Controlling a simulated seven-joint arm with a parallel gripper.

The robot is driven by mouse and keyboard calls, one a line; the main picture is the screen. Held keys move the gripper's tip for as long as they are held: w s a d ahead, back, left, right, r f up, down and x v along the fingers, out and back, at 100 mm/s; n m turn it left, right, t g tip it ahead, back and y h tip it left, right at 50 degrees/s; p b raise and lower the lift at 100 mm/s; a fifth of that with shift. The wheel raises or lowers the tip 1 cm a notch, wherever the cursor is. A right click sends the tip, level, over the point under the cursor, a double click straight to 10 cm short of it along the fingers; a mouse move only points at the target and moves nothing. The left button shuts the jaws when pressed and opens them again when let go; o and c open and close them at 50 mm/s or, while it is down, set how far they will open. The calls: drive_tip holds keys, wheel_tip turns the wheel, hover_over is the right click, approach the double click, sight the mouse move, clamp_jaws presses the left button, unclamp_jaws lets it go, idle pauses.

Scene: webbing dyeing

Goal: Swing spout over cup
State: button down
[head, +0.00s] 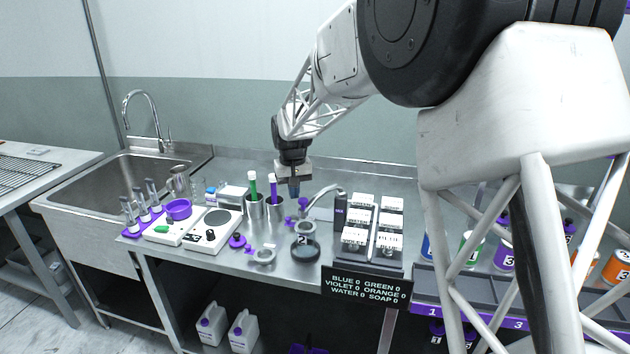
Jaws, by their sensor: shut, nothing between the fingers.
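A silver curved spout (322,195) runs left from a dark upright post (340,209) near the middle of the bench. My gripper (294,190) points down just left of the spout, above the bench. Its fingers look closed and empty. I cannot tell whether they touch the spout.
A small ring-shaped piece (263,255) lies at the front. A sink (130,185) is at left.

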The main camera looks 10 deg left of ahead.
wheel_tip(320, 180, up, 7)
drive_tip(key=shift+w+a, duration=0.25)
drive_tip(key=shift+a, duration=0.15)
idle(0.8)
idle(0.3)
drive_tip(key=s+d+r+m, duration=0.1)
drive_tip(key=s+d+r, duration=0.3)
drive_tip(key=d, duration=0.6)
drive_tip(key=s+d+r+m+t, duration=0.1)
drive_tip(key=s+d, duration=0.6)
drive_tip(key=d, duration=0.2)
drive_tip(key=s+d+r+m, duration=0.1)
drive_tip(key=s+d+r, duration=0.3)
drive_tip(key=d, duration=0.6)
drive_tip(key=s+d+f+m, duration=0.1)
drive_tip(key=s+d+f, duration=0.1)
drive_tip(key=s+d, duration=0.3)
drive_tip(key=s+d+f+m+t, duration=0.1)
drive_tip(key=s+d+f, duration=0.2)
drive_tip(key=s, duration=1.1)
drive_tip(key=s+d+f+m, duration=0.1)
drive_tip(key=s+d+f, duration=0.2)
drive_tip(key=s+d, duration=0.6)
drive_tip(key=shift+s+t, duration=0.3)
